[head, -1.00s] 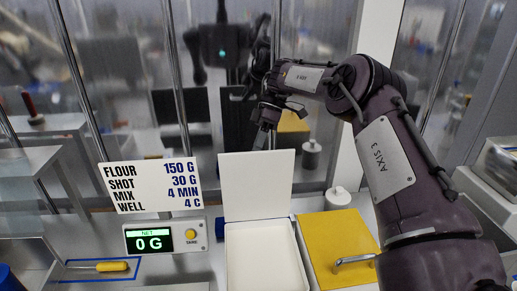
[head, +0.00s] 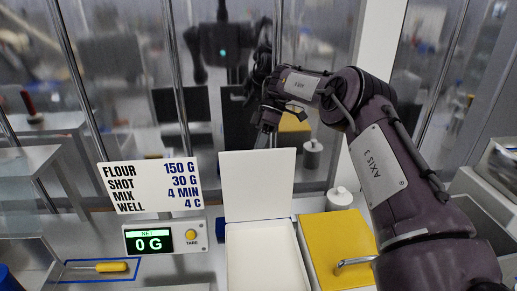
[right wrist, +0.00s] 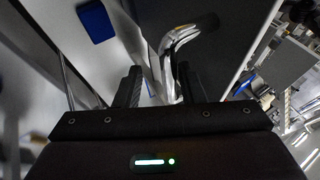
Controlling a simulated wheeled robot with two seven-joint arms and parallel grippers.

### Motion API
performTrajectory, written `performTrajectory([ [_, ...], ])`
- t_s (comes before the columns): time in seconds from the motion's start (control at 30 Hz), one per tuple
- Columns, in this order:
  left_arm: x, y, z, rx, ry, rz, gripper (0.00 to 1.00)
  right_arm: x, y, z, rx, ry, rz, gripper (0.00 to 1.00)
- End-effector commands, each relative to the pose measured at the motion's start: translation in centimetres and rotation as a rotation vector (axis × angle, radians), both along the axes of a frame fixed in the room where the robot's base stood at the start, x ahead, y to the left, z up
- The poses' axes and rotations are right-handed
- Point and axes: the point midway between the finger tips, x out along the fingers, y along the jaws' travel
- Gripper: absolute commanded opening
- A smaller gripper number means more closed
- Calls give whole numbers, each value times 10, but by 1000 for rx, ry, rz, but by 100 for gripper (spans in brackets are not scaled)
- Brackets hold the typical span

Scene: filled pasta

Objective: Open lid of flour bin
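The flour bin seems to be the white-lined open box (head: 262,262) at the lower middle of the head view. Its lid (head: 257,185) stands upright at the back, pale inner face toward me. My right arm reaches in from the right, and my right gripper (head: 264,138) is above and behind the lid's top edge. In the right wrist view a bent metal handle (right wrist: 177,45) lies between the parted fingers (right wrist: 160,88), nearer the right one. The fingers look open, with a gap beside the handle. My left gripper is not in view.
A closed bin with a yellow lid (head: 338,237) and metal handle stands right of the open box. A scale display reading 0 G (head: 153,240) and a recipe card (head: 150,186) stand left. A yellow-handled tool (head: 111,267) lies farther left. Glass panels stand behind.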

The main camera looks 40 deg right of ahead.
Motion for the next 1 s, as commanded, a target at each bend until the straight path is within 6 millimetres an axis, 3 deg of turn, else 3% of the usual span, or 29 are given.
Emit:
performTrajectory([
  [0.23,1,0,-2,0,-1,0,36,1,0,9,0,-6,0,36],
  [0.37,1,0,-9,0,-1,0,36,2,0,29,-1,-8,1,36],
  [0.73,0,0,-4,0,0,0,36,2,-1,124,-1,-5,0,36],
  [0.87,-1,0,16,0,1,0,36,2,-1,159,0,-1,1,36],
  [1.0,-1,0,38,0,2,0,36,2,-1,179,0,1,0,36],
])
